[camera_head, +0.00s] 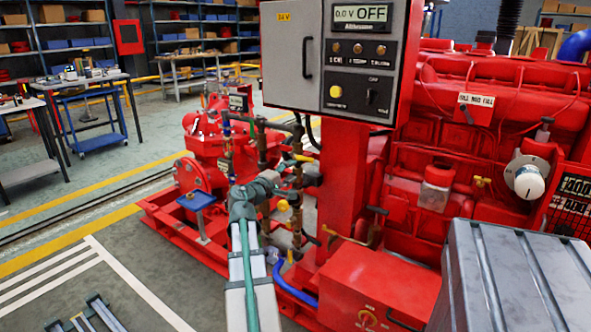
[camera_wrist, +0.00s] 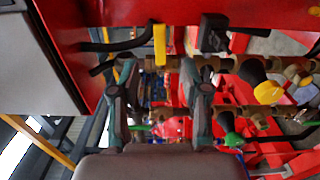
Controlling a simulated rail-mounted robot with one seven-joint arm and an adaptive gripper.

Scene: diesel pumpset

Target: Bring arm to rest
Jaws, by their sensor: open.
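My arm rises from the bottom middle of the head view and bends toward the brass pipes and valves below the control panel (camera_head: 357,70). My gripper (camera_head: 300,172) is close to this pipework, partly lost against it. In the wrist view my gripper (camera_wrist: 163,78) has its two dark fingers spread apart, with nothing held between them. Pipes and fittings show behind and between the fingers. Whether a fingertip touches any pipe cannot be told.
A yellow-handled valve (camera_wrist: 268,92) and a green-handled one (camera_wrist: 233,139) are right of the fingers in the wrist view. The red pumpset engine (camera_head: 440,150) and a grey ribbed box (camera_head: 515,285) are at right. Open floor (camera_head: 120,225) lies left.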

